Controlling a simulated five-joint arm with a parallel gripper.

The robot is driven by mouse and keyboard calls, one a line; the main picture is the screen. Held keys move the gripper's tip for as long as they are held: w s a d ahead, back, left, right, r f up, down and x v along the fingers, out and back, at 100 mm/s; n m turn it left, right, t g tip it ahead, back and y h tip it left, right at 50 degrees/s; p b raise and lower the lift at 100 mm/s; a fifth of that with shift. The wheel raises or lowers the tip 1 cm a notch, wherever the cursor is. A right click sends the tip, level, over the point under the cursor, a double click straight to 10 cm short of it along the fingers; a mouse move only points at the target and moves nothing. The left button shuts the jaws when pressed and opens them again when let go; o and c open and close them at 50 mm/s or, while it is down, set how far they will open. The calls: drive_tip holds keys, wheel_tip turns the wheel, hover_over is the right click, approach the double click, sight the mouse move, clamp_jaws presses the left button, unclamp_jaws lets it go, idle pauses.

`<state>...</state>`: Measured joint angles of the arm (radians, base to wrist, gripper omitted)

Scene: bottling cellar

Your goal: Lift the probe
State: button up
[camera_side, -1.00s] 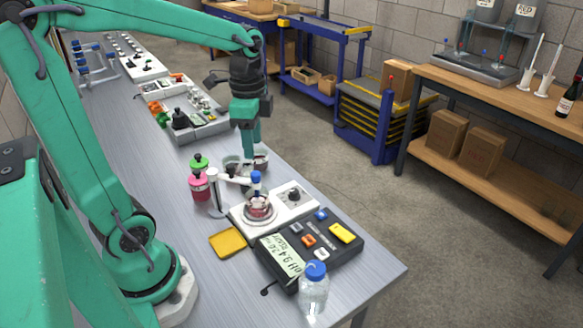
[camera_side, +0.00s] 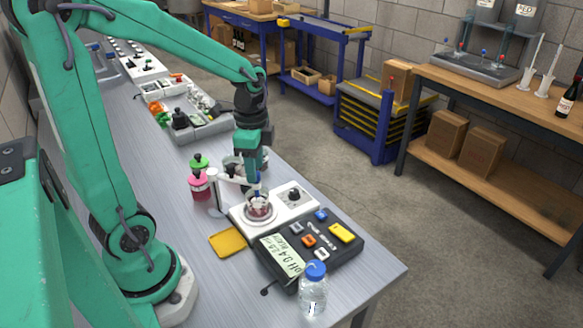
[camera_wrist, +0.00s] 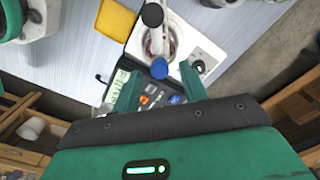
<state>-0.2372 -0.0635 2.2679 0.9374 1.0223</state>
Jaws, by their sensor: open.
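The probe has a blue cap (camera_wrist: 159,68) and is held upright in the white arm of a stand (camera_side: 217,195). Its lower end goes into a small beaker of reddish liquid (camera_side: 258,208) on the white stirrer (camera_side: 293,198). My gripper (camera_side: 257,184) is low over the probe and hides most of its cap in the side view. In the wrist view my gripper (camera_wrist: 157,80) is open, with the blue cap showing between its fingers. I cannot tell whether a finger touches it.
A black pH meter (camera_side: 320,245) lies in front of the stirrer, with a blue-capped water bottle (camera_side: 313,290) near the table edge. A grey tray (camera_side: 205,128) stands behind.

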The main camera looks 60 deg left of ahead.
drive_tip(key=shift+f, duration=0.6)
clamp_jaws()
drive_tip(key=shift+r, duration=2.6)
unclamp_jaws()
wheel_tip(320, 180, up, 8)
drive_tip(key=shift+f, duration=0.15)
